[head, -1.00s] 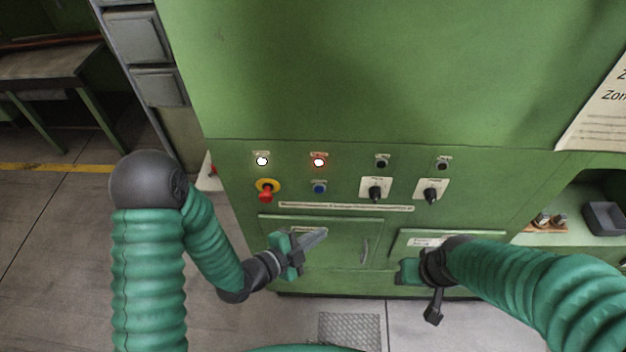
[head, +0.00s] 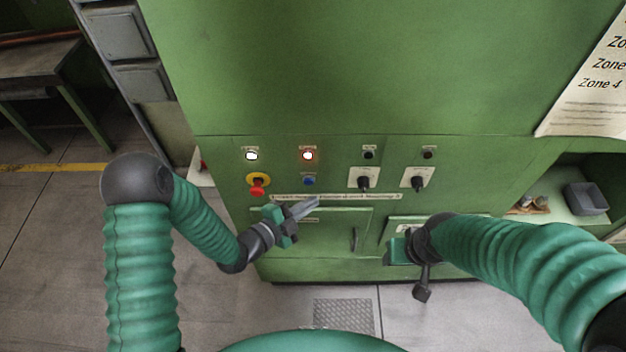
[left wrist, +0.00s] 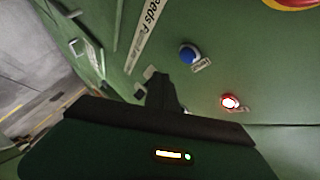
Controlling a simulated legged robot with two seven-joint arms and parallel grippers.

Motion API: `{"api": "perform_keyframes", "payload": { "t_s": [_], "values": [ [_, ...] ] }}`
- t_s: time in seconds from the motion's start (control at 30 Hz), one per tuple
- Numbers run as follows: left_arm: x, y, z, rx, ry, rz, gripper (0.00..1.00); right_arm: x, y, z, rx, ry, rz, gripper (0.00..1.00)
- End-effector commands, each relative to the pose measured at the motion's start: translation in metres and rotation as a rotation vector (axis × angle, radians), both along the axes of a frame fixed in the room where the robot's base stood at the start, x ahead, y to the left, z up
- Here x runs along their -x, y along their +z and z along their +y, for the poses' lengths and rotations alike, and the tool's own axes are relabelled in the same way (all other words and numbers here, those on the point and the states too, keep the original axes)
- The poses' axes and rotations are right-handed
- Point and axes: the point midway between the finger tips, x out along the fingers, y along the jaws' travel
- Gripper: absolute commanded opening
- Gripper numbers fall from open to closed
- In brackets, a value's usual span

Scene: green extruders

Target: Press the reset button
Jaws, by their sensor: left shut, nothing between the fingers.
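A blue button (head: 308,181) is on the green machine's control panel, just below a lit red lamp (head: 308,155). The button's small label is too small to read. The blue button (left wrist: 188,54) and the lit red lamp (left wrist: 230,101) also show in the left wrist view. My left gripper (head: 310,204) is shut and empty, its tips in front of the long label strip, just below the blue button and apart from it. My right gripper (head: 392,250) is by the lower right cabinet door; its fingers are not clear to see.
A red knob on a yellow plate (head: 258,185) is left of the blue button. Two black rotary switches (head: 363,182) are to its right. A lit white lamp (head: 251,155) is at upper left. A cabinet door with a handle (head: 354,239) is below the strip.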

Motion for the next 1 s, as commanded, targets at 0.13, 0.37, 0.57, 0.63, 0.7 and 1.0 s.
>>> {"api": "perform_keyframes", "payload": {
  "t_s": [0.13,0.37,0.57,0.63,0.7,1.0],
  "values": [
    [-0.017,-0.002,0.002,0.000,0.002,-0.003,0.00,0.000,-0.007,0.000,0.000,0.001,0.000,0.51],
    [-0.026,0.000,-0.001,-0.002,0.001,-0.001,0.00,0.000,-0.009,0.000,0.000,0.001,0.000,0.51],
    [-0.026,0.000,-0.003,-0.004,0.001,-0.001,0.00,0.000,-0.008,0.000,0.000,0.001,0.000,0.51],
    [-0.026,0.000,-0.002,-0.003,0.002,-0.001,0.00,0.000,-0.008,0.000,0.000,0.001,0.000,0.51],
    [-0.026,0.000,-0.001,-0.002,0.002,0.000,0.00,0.000,-0.008,0.000,0.000,0.001,0.000,0.51],
    [-0.026,0.000,0.001,-0.001,0.002,0.000,0.00,0.000,-0.008,0.000,0.000,0.001,0.000,0.51]
  ]
}}
